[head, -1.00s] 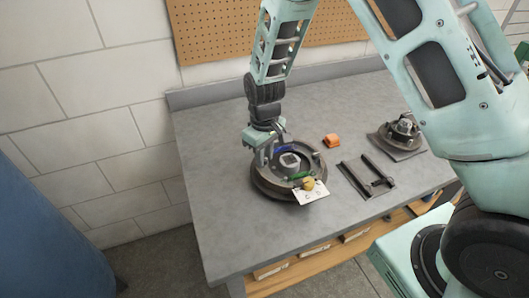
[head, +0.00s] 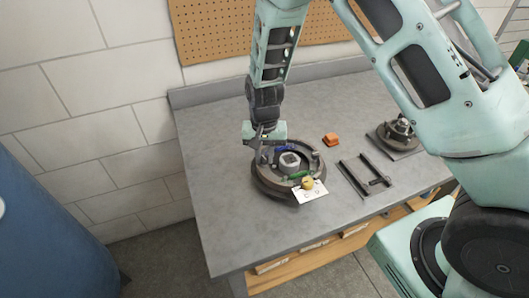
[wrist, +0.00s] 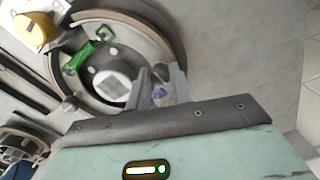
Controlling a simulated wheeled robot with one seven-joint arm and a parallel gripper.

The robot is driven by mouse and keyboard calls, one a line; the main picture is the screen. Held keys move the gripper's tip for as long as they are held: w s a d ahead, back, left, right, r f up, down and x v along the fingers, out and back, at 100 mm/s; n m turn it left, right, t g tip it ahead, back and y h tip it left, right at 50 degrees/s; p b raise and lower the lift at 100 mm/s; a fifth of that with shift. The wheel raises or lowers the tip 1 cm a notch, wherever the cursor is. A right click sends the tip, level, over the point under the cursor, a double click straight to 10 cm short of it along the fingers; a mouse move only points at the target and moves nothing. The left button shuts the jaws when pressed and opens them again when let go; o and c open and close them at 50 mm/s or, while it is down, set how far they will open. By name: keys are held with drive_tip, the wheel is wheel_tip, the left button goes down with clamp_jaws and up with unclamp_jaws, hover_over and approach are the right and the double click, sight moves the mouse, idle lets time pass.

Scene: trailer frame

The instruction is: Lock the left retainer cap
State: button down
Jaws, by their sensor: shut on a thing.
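The round brake assembly (head: 262,183) sits flat on the grey bench, with a pale square-topped hub (head: 289,161) at its middle. My gripper (head: 262,158) points down at the left side of the assembly. In the wrist view my gripper (wrist: 160,82) is shut on a small grey piece, which looks like the left retainer cap (wrist: 160,72); the fingers hide most of it. A blue part (wrist: 159,92) shows between the fingers. Another small grey post (wrist: 71,103) stands across the hub. Whether the cap is locked cannot be told.
A green spring-like part (wrist: 82,57) lies on the assembly. A yellow knob (head: 308,183) and white card (head: 311,194) are at its front edge. An orange block (head: 331,139), dark metal bars (head: 363,175) and a second assembly (head: 398,133) lie right. The bench's left front is clear.

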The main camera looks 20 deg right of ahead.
sight(264, 157)
drive_tip(key=shift+w+r+m, duration=0.1)
drive_tip(key=shift+w+m, duration=0.05)
drive_tip(key=shift+m, duration=0.35)
drive_tip(key=c, duration=1.3)
unclamp_jaws()
drive_tip(key=shift+o, duration=0.2)
drive_tip(key=shift+r, duration=0.1)
wheel_tip(264, 157, up, 17)
drive_tip(key=b, duration=0.1)
drive_tip(key=shift+b, duration=0.4)
